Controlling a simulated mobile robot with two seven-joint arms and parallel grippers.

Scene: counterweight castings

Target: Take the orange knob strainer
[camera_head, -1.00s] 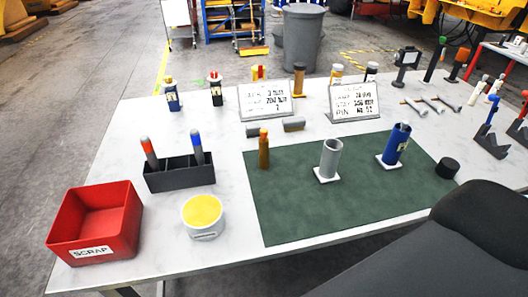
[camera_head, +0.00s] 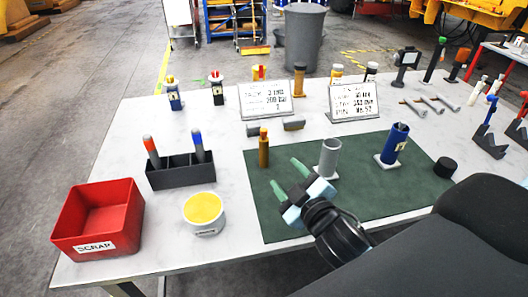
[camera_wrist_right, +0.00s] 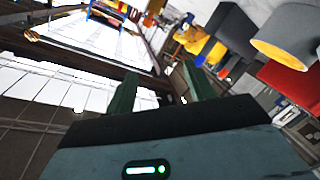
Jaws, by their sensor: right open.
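An ochre-brown post with a small orange knob on top (camera_head: 263,148) stands upright on the left part of the green mat (camera_head: 290,225); I cannot tell for sure that it is the strainer. Another brown post (camera_head: 299,80) stands at the back, and an orange-topped piece (camera_head: 458,67) stands at the back right. My right gripper (camera_head: 288,175) is open and empty above the mat, to the right of and nearer than the ochre post. Its two green fingers also show apart in the right wrist view (camera_wrist_right: 161,88). My left gripper is not in view.
A grey tube (camera_head: 329,158) and a blue cylinder (camera_head: 395,143) stand on white bases on the mat. A dark rack (camera_head: 180,176) with two markers, a yellow-topped tub (camera_head: 204,212) and a red scrap bin (camera_head: 98,219) are at left. Two sign cards (camera_head: 266,99) stand behind.

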